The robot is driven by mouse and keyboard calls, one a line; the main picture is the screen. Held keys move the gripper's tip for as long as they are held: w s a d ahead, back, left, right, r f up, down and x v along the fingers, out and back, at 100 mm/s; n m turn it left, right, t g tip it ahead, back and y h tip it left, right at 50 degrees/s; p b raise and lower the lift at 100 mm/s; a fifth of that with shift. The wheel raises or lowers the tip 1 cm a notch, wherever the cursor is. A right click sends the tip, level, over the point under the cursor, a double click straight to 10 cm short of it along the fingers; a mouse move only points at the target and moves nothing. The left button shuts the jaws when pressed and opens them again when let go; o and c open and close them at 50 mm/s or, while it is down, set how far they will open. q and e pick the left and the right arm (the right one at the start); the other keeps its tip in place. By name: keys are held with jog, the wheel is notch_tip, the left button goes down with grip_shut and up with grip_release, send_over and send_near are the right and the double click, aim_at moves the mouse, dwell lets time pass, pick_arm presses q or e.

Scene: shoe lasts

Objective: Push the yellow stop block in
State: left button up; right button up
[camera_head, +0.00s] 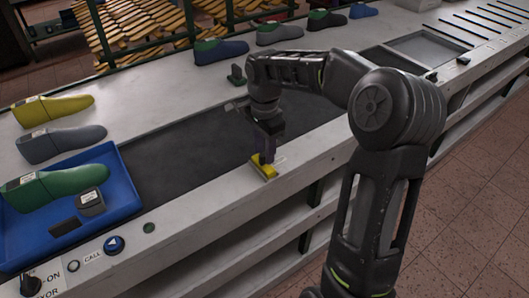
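The yellow stop block (266,171) sits on the near rail of the bench, beside the dark belt. My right gripper (265,156) points down right at the block, its tips touching or just above it. The fingers look close together, but the view is too small to tell whether they are shut or hold the block. The upper part of the block is partly hidden by the gripper. My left gripper is not in view.
A blue tray (128,192) holds a green shoe last (60,186). Yellow (52,108) and grey (62,144) lasts lie behind it. The dark belt (190,150) is bare beside the gripper. A control panel with a blue button (114,244) is at the front left.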

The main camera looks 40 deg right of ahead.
jog(key=shift+f, duration=0.9)
jog(key=shift+c, duration=0.5)
grip_shut()
